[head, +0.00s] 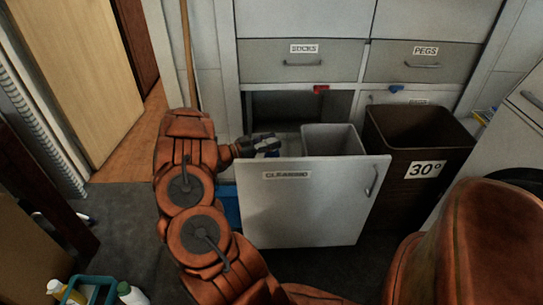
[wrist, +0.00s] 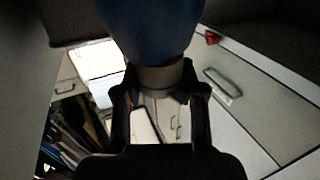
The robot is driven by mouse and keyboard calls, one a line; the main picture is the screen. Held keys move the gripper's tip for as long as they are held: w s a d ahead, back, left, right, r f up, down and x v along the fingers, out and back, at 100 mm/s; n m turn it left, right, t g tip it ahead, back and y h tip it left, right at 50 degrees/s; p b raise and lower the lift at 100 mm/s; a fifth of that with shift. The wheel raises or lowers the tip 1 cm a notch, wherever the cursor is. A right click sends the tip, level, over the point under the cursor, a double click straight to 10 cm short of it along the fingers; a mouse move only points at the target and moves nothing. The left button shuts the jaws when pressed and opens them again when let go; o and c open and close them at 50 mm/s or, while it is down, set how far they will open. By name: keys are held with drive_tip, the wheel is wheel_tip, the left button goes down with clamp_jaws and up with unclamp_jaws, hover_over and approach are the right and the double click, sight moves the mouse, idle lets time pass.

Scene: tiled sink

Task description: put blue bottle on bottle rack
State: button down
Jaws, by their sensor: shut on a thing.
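My gripper (head: 258,145) is above the left part of the pulled-out unit behind the white front panel labelled CLEANING (head: 305,210). It is shut on the blue bottle. In the wrist view the dark fingers of my gripper (wrist: 161,100) close around the pale neck, and the blue body (wrist: 150,30) extends past the top edge. In the head view only a small blue patch of the bottle (head: 270,153) shows by the fingers. I cannot make out a bottle rack; the space behind the panel is largely hidden by the panel and my arm.
A grey bin (head: 332,141) stands right of my gripper inside the unit. A brown basket marked 30° (head: 420,145) is farther right. A dark open cabinet space (head: 300,107) lies behind. A teal caddy with bottles (head: 95,290) sits at the lower left.

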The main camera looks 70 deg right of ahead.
drive_tip(key=shift+f+b, duration=0.55)
drive_tip(key=shift+f, duration=1.85)
drive_tip(key=c, duration=0.7)
unclamp_jaws()
drive_tip(key=shift+f, duration=0.15)
drive_tip(key=p, duration=0.2)
approach(272, 152)
drive_tip(key=shift+w+d+f, duration=0.2)
drive_tip(key=shift+w+f, duration=0.75)
drive_tip(key=shift+w, duration=0.25)
drive_tip(key=shift+r, duration=0.1)
